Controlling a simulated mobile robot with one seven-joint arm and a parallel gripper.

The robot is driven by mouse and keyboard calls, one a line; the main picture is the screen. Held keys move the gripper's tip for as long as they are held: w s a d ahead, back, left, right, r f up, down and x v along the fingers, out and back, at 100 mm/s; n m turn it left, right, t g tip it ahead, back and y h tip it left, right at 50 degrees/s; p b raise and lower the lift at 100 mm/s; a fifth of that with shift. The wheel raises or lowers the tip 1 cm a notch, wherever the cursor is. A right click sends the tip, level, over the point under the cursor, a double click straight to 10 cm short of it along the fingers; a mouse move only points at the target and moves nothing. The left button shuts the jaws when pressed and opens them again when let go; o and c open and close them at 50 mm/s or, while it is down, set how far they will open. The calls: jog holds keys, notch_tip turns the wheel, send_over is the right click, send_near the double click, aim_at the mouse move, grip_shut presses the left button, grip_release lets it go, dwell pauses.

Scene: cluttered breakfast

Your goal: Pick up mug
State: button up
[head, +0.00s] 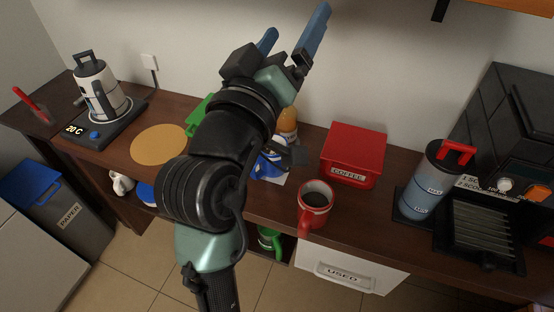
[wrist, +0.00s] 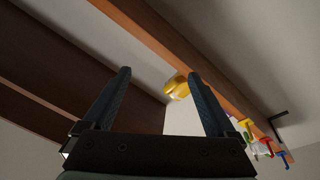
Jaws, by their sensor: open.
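A red mug (head: 315,196) with dark liquid in it stands upright near the counter's front edge in the head view. A blue mug (head: 268,166) stands further back, partly hidden by my arm. A green mug (head: 269,241) sits lower, below the counter top. My gripper (head: 292,27) is raised well above the counter, pointing up and away from the mugs. Its two fingers are apart with nothing between them. The wrist view shows the open fingers (wrist: 158,76) against a wall and shelf; none of these counter mugs shows there.
A red coffee box (head: 354,148) stands behind the red mug. A blue-grey container with red handle (head: 424,185) and a black machine (head: 510,130) are to the right. A kettle (head: 97,88) is at left. A wooden shelf (wrist: 170,45) and yellow object (wrist: 177,88) are overhead.

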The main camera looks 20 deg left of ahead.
jog(key=s+a+f+n+g+b, duration=0.1)
jog(key=a+f+n+b, duration=0.3)
jog(key=f, duration=0.8)
jog(key=a+f+n+g+b, duration=0.1)
jog(key=a+f+b, duration=0.35)
jog(key=f, duration=0.85)
jog(key=n+h+b, duration=0.1)
jog(key=n+b, duration=0.4)
jog(key=b, duration=0.5)
send_near(253, 174)
jog(key=w, duration=0.3)
jog(key=w+d+b, duration=0.1)
jog(key=w, duration=0.2)
jog(key=w+b, duration=0.1)
jog(key=w, duration=0.3)
jog(key=shift+w+d, duration=0.1)
jog(key=shift+d, duration=0.05)
grip_shut()
jog(key=shift+r, duration=0.2)
